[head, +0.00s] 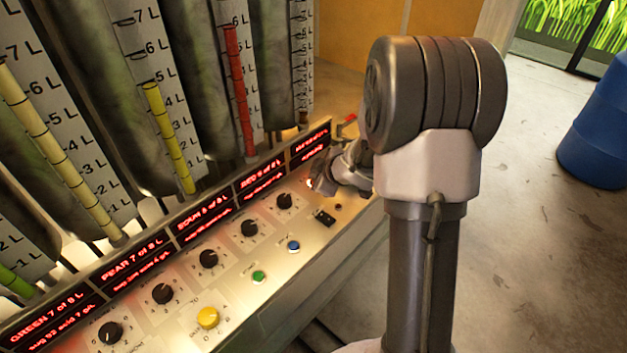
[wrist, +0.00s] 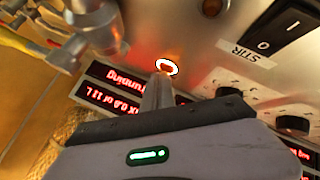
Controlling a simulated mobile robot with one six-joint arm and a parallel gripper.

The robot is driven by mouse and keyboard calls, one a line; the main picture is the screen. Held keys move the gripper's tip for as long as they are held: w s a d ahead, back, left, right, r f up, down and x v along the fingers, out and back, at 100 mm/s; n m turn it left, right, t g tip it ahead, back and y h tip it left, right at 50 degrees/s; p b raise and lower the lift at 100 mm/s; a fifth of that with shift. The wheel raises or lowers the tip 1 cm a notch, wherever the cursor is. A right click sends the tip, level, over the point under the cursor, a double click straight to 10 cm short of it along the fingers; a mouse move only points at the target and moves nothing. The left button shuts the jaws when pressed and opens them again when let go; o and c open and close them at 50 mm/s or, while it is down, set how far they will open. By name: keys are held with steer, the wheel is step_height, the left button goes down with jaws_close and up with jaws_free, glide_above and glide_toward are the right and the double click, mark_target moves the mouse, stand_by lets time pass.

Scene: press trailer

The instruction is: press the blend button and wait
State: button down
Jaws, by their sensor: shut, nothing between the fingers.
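A lit red button with a bright white ring (wrist: 167,67) sits on the metal panel in the wrist view; no blend label is readable beside it. My gripper (wrist: 160,78) is shut and empty, its fingertips at the button's near edge. I cannot tell whether they press it. In the head view, my gripper (head: 322,186) is at the panel's far end, mostly covering the button, with a red glow at its tip. A display (wrist: 125,88) beside the button reads upside down as a mix level with "running".
A black rocker switch (wrist: 287,32) marked STIR is near the button. The panel also holds a blue button (head: 293,246), a green button (head: 259,277), a yellow knob (head: 208,317) and several black knobs. Gauge tubes stand behind. A blue barrel (head: 597,130) stands right; floor between is clear.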

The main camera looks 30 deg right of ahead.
steer(key=shift+r+p, duration=0.4)
steer(key=shift+r, duration=0.15)
step_height(320, 180, up, 5)
steer(key=p, duration=0.5)
step_height(320, 180, up, 10)
steer(key=p, duration=1)
